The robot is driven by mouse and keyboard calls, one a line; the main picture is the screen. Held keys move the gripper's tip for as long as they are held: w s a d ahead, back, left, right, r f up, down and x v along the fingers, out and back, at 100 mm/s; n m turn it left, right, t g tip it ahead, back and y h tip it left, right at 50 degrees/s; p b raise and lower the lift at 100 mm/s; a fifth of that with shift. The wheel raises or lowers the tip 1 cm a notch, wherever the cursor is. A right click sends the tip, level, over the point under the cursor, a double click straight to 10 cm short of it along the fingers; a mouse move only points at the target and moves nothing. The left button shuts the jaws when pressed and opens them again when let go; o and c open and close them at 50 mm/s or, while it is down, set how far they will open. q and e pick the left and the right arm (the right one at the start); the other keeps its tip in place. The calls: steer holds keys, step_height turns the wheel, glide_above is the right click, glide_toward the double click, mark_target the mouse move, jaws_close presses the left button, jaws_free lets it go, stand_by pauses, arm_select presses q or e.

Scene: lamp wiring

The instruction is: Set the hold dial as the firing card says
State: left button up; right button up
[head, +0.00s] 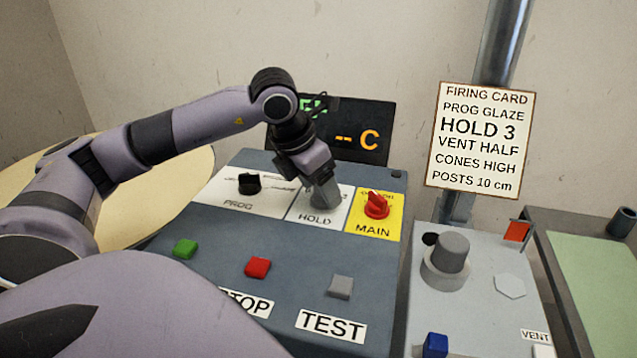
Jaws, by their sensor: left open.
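The firing card (480,138) hangs at the upper right and reads PROG GLAZE, HOLD 3, VENT HALF, CONES HIGH, POSTS 10 cm. The white HOLD panel (333,218) is on the grey control box, between the PROG panel and the yellow MAIN panel. My left gripper (322,192) is open and points down over the HOLD panel. It covers the hold dial and most of its scale, so the dial's setting is hidden. I cannot tell whether the fingers touch the dial. My right gripper is not in view.
Left of HOLD is the black PROG knob (249,184); right of it is the red MAIN switch (376,205). Green (185,249), red (258,267) and grey (341,287) buttons sit in front. A dark display (362,135) stands behind. A grey vent knob (450,252) is at right.

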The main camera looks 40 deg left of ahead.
arm_select(q)
steer(key=c, duration=1.1)
steer(key=shift+o, duration=0.2)
